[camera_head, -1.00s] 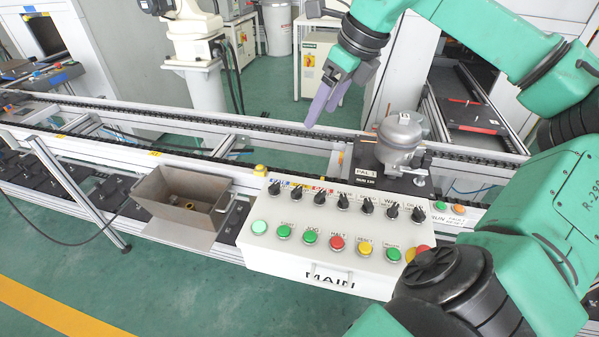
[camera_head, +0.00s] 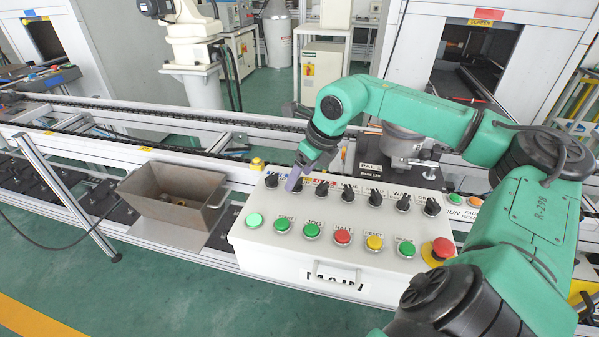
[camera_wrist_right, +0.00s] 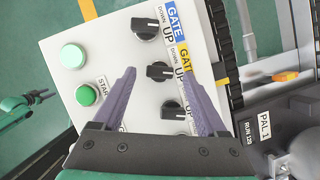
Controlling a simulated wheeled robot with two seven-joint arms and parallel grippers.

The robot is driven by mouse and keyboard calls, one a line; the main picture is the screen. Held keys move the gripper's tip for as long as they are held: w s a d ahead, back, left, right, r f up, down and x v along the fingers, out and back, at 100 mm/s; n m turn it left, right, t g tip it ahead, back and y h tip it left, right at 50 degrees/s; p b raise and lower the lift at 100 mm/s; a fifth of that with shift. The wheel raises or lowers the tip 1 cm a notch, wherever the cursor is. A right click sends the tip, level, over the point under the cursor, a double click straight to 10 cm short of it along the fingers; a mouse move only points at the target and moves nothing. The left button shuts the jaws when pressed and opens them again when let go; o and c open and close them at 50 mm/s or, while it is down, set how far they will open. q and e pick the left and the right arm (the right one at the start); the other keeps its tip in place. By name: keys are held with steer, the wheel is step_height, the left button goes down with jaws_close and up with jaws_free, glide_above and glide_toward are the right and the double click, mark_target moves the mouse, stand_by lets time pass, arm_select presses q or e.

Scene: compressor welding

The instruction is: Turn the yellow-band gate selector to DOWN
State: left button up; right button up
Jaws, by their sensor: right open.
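The yellow-band gate selector (camera_wrist_right: 160,72) is a black knob on the white MAIN control box (camera_head: 300,255). It is second from the left in the selector row, and a yellow GATE label (camera_wrist_right: 185,60) sits beside it. My right gripper (camera_head: 293,182) is over this knob and partly hides it in the head view. In the right wrist view my right gripper (camera_wrist_right: 158,74) is open, with one purple finger on each side of the knob. Contact cannot be told. UP and DOWN are printed by the knob; its exact pointing is unclear.
The blue-band selector (camera_wrist_right: 145,28) and a third selector (camera_wrist_right: 172,110) sit close on either side. A row of push buttons, including red HALT (camera_head: 342,236), lies in front. A red emergency button (camera_head: 440,249) is at the right. A metal bin (camera_head: 172,195) stands left.

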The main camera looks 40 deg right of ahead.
steer(key=shift+w+f, duration=0.2)
steer(key=shift+f, duration=0.35)
jaws_close()
